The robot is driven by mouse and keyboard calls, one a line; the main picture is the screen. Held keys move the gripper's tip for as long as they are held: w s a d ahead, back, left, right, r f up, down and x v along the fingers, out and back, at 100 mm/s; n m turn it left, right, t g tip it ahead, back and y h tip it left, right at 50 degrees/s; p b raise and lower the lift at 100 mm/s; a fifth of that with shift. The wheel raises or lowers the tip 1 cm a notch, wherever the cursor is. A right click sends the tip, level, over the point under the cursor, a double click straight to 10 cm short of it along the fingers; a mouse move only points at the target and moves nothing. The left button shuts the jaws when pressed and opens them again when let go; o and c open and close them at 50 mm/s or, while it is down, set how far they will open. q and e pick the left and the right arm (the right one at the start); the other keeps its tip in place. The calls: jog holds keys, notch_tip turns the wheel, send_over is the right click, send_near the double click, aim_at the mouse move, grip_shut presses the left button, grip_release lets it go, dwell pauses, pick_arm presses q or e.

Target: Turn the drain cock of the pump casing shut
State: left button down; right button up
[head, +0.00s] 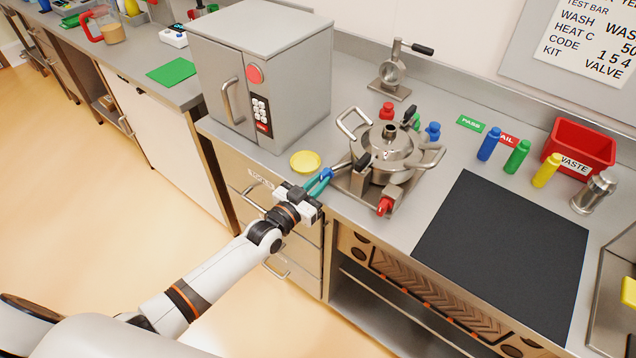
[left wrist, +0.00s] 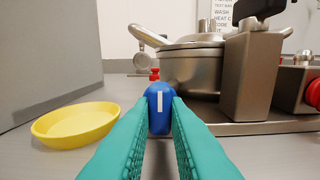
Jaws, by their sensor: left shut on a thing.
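The steel pump casing (head: 384,166) with two loop handles stands on a metal base plate on the counter; its side also shows in the left wrist view (left wrist: 190,72). A blue knob (left wrist: 159,108) with an upright white line sits low beside the casing, at the left end of the base plate. It looks like a cock handle. My left gripper (head: 326,176) has green fingers that are shut on this blue knob, one on each side, as the left wrist view shows (left wrist: 160,120). The knob's stem and joint are hidden. My right gripper is not in view.
A yellow dish (head: 305,162) lies just left of the gripper. A grey cabinet (head: 262,80) stands behind it. A red knob (head: 385,206) is at the plate's front. A dark mat (head: 500,255) lies to the right, with a red bin (head: 580,145) beyond.

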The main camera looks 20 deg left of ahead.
pick_arm(q)
jog(key=shift+f, duration=0.1)
jog(key=c, duration=1.7)
grip_release()
jog(key=shift+s, duration=0.1)
jog(key=b+v, duration=0.1)
jog(key=v, duration=1.1)
jog(key=shift+b, duration=0.3)
